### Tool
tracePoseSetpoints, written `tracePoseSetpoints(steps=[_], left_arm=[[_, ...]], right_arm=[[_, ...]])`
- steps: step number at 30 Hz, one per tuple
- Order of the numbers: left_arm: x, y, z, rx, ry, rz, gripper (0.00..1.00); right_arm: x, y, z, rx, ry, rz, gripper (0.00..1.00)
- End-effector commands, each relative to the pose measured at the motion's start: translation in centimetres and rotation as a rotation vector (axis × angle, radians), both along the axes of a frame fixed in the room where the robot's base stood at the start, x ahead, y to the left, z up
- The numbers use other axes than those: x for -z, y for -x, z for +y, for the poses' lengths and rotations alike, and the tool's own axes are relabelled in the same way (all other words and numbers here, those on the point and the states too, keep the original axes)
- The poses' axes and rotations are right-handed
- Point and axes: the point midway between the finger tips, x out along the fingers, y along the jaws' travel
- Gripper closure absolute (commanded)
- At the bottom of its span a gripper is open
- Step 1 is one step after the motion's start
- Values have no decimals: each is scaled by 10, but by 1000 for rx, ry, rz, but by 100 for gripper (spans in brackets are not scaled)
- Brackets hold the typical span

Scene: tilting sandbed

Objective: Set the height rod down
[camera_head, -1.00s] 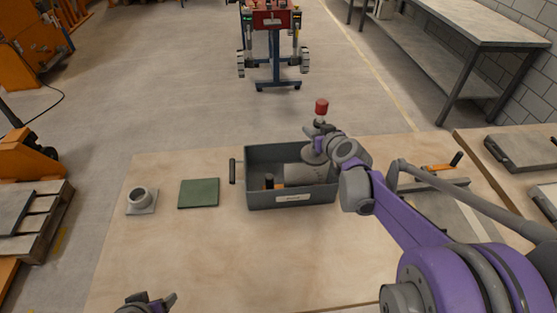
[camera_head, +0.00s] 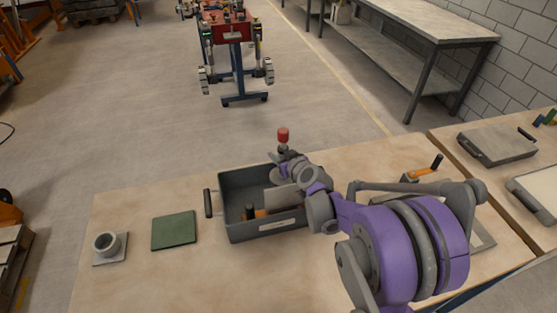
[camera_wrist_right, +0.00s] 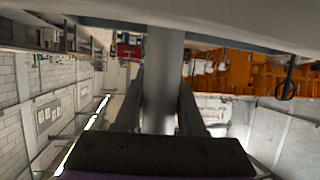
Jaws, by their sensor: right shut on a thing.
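The height rod has a red cap (camera_head: 283,134) on top and shows upright in the head view. My right gripper (camera_head: 286,153) is shut on it just below the cap, above the far right part of the grey bin. In the right wrist view the grey rod shaft (camera_wrist_right: 164,85) stands between the two dark fingers. The rod's lower end is hidden by my arm and the bin, so I cannot tell whether it touches anything. My left gripper is out of view.
The grey bin (camera_head: 268,229) has a side handle and holds a pale block and an orange piece. A green mat (camera_head: 174,230) and a grey ring on a square base (camera_head: 106,244) lie to its left. The wooden table in front of them is clear.

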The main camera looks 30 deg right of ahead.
Motion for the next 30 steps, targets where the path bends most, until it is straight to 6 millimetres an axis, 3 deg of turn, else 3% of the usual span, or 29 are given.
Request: tracePoseSetpoints(steps=[3,25,26,30], left_arm=[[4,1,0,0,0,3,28],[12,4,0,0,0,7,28],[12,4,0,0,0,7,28],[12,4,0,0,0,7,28]], right_arm=[[16,0,0,0,0,0,100],[28,0,0,0,0,0,100],[28,0,0,0,0,0,59],[28,0,0,0,0,0,34]])
